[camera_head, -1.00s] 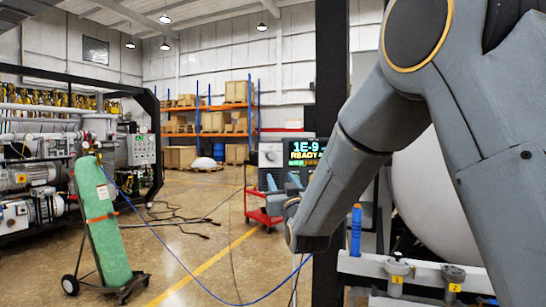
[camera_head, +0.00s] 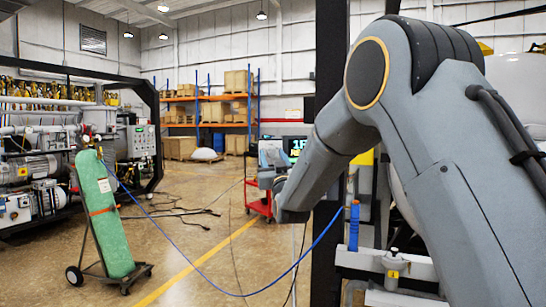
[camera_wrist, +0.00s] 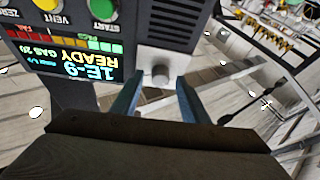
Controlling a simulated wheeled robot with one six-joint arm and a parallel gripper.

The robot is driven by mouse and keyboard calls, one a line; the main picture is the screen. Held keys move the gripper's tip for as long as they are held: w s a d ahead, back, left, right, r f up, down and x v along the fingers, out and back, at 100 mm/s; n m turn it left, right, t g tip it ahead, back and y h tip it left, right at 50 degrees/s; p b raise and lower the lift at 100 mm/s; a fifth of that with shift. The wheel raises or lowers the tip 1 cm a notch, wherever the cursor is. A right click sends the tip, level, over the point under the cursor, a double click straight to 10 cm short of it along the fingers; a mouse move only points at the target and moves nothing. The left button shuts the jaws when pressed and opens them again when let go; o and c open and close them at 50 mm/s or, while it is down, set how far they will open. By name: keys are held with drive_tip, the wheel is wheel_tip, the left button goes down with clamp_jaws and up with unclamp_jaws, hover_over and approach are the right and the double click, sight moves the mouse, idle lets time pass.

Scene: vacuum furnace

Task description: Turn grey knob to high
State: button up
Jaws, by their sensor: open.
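The grey knob (camera_wrist: 160,75) is a short light-grey cylinder on the dark front panel of a control box (camera_wrist: 176,22). In the wrist view the panel appears upside down, with a lit display (camera_wrist: 66,62) reading 1E-9 READY beside the knob. My gripper (camera_wrist: 158,92) is open. Its two blue-grey fingers point at the panel, one on each side of the knob, with gaps to both sides. I cannot tell whether the fingertips reach the knob's depth. In the head view my arm hides much of the box and the display (camera_head: 297,146); the knob cannot be made out there.
On the panel are a green START button (camera_wrist: 103,10) and a yellow VENT button (camera_wrist: 47,5). A red cart (camera_head: 260,205) stands below the box. A dark post (camera_head: 328,150) rises close beside my arm. A green cylinder (camera_head: 104,215) trails a blue hose across the open floor.

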clamp_jaws()
